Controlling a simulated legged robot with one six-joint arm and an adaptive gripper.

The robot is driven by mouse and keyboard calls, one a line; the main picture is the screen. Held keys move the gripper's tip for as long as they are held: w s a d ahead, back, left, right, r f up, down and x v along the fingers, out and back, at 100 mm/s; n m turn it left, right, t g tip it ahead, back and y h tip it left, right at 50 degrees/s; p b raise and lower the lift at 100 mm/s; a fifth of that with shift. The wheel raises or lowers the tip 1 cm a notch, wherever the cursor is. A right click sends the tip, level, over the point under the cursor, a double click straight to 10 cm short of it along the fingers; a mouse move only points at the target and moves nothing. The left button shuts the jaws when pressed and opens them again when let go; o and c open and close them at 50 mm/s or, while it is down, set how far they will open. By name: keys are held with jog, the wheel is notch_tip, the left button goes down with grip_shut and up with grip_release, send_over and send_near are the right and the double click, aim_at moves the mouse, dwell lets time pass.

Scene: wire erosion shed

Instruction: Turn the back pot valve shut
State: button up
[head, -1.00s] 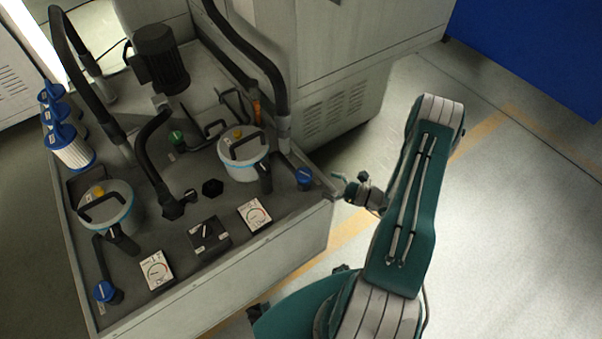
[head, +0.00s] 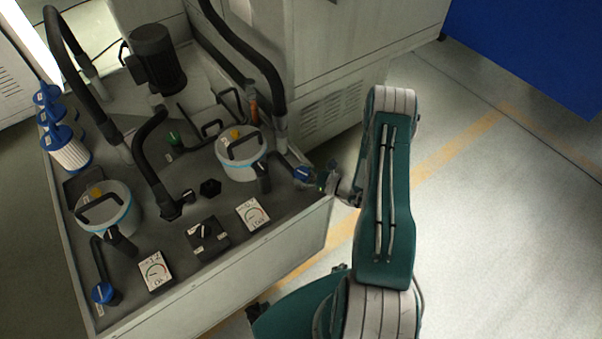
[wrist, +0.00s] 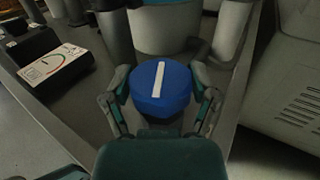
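A blue valve knob (head: 303,174) with a white bar on top stands at the right corner of the machine deck, beside the right-hand pot (head: 241,158). In the wrist view the blue knob (wrist: 161,88) is at the centre, its bar running nearly straight away from me with a slight lean to the right. My gripper (head: 322,180) is at this knob, reaching in from the right. The wrist view shows my gripper (wrist: 160,80) with one finger on each side of the knob, apparently not clamped. Whether either finger touches it is unclear.
A second pot (head: 122,218) and blue knob (head: 104,293) are at the left. Gauge cards (head: 252,215) and a black switch box (head: 207,237) line the front deck. A thick black hose (head: 262,70) rises behind the right pot. Open floor (head: 500,240) lies to the right.

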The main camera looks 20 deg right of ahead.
jog(key=shift+d, duration=0.15)
jog(key=shift+c, duration=0.9)
jog(key=shift+m+t+h, duration=0.8)
jog(key=shift+h, duration=0.2)
jog(key=shift+m+t+h, duration=1)
jog(key=shift+m+h, duration=0.5)
jog(key=shift+h, duration=0.6)
jog(key=o, duration=1)
jog(key=shift+o, duration=0.2)
